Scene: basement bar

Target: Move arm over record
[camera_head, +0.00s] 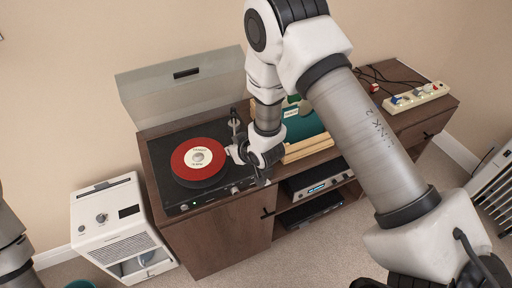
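A record (182,172) with a large red centre and a white label lies flat on the black turntable (186,207), whose clear lid stands raised at the back. The tonearm (234,124) is at the right side of the turntable, beside the record; its front end is partly hidden by my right gripper. My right gripper (250,170) reaches down at the turntable's right edge, next to the tonearm and right of the record. Its fingers are small and partly hidden, so its opening and any contact with the tonearm are unclear. Only a link of my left arm shows at the left edge.
The turntable stands on a brown wooden cabinet (225,235). Right of it are a wooden crate (310,147) with green sleeves and a power strip (417,97) with cables. An audio receiver (320,187) sits on the shelf below. A white appliance (118,225) stands on the floor at left.

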